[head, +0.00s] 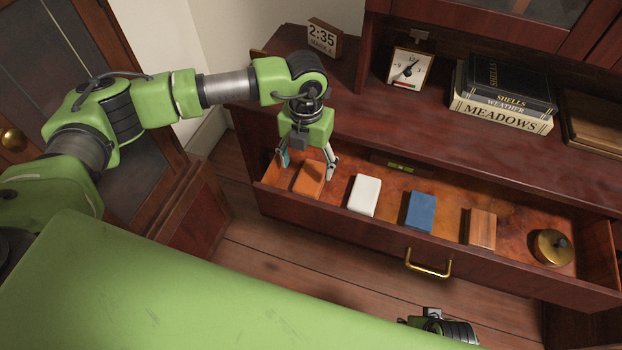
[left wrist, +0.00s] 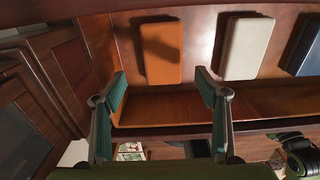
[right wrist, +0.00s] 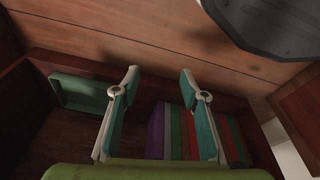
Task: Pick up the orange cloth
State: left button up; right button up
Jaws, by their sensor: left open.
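The orange cloth (head: 309,179) is a folded block lying at the left end of the open drawer (head: 335,212). My left gripper (head: 307,164) is open and points down at the cloth, with its fingers around the cloth's far end in the head view. In the left wrist view the orange cloth (left wrist: 161,58) lies beyond the open, empty fingertips (left wrist: 163,80), with a dark shadow on it. Whether the fingers touch it cannot be told. My right gripper (right wrist: 160,76) is open and empty in the right wrist view.
Right of the cloth lie a white block (head: 364,195), a blue block (head: 419,211), a wooden block (head: 480,229) and a round brass item (head: 553,247). The right wrist view shows a green tray (right wrist: 78,95) and colored spines (right wrist: 176,130).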

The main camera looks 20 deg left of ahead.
aim_at(311, 177)
pick_arm(q)
jog(key=f, duration=0.4)
jog(key=w+f+b, duration=0.1)
jog(key=shift+d+f, duration=0.35)
jog(key=shift+f, duration=0.25)
jog(key=c, duration=1.1)
pick_arm(e)
jog(key=r, duration=0.3)
jog(key=shift+w+r, duration=0.2)
jog(key=shift+w, duration=0.1)
